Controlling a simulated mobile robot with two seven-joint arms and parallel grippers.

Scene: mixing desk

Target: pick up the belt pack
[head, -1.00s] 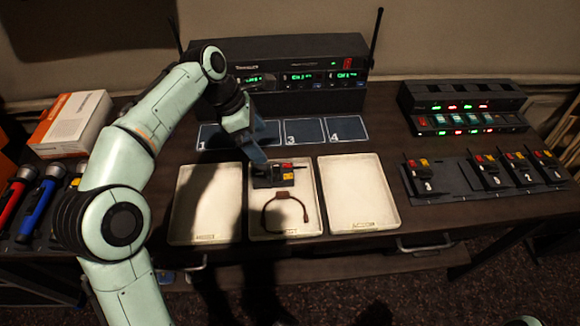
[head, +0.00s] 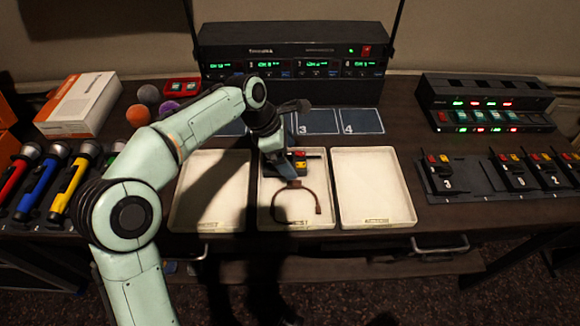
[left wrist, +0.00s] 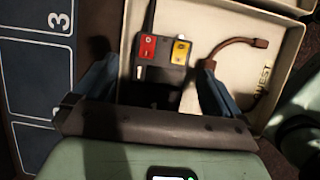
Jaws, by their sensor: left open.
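The black belt pack, with a red and a yellow patch, lies in the middle cream tray (head: 247,215). It shows in the head view (head: 314,162) and in the left wrist view (left wrist: 163,75). My left gripper (head: 287,164) is open, reaching down over the pack and partly hiding it. In the left wrist view its two blue fingers (left wrist: 157,66) stand on either side of the pack, with gaps visible. I cannot tell how far above the pack they are. My right gripper does not show.
A brown headset (head: 274,209) lies beside the pack in the same tray. Cream trays stand left (head: 207,195) and right (head: 372,190). Several similar packs sit on a dark rack (head: 470,185) at right. A black receiver with antennas (head: 290,50) stands behind. Flashlights (head: 40,185) lie at far left.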

